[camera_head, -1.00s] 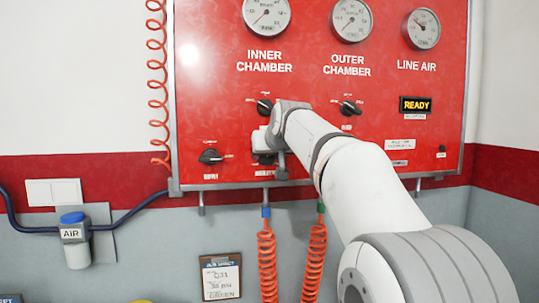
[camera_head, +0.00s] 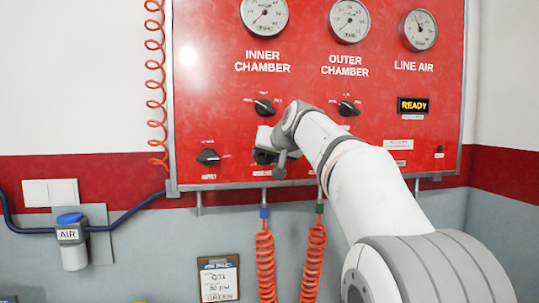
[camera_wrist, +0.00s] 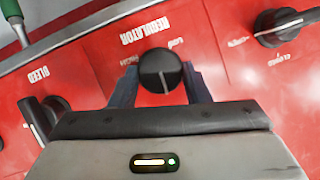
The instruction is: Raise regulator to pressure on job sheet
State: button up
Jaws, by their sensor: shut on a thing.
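The regulator knob (camera_wrist: 160,70) is round and black with a pale line, under the REGULATOR label in the wrist view. My gripper (camera_wrist: 160,84) is shut on it, one finger on each side. In the head view my gripper (camera_head: 268,147) is at the lower row of the red panel (camera_head: 230,120) and hides most of the knob. The job sheet (camera_head: 218,284) hangs on a clipboard below the panel; it seems to read 30 PSI, but is blurred. The line air gauge (camera_head: 420,30) is at top right; its needle points up and slightly left.
Inner chamber (camera_head: 264,14) and outer chamber (camera_head: 349,19) gauges sit at the top. A supply knob (camera_head: 208,156) is left of my gripper. Two other selector knobs (camera_head: 264,106) (camera_head: 348,107) are above. Orange coiled hoses (camera_head: 266,265) hang below. A READY display (camera_head: 413,105) is lit.

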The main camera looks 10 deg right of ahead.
jog(key=o, duration=0.9)
jog(key=shift+c, duration=0.2)
jog(key=shift+o, duration=0.5)
jog(key=shift+w, duration=0.15)
jog(key=b+v, duration=0.2)
jog(key=v, duration=0.6)
jog(key=shift+o, duration=0.2)
jog(key=shift+f, duration=0.2)
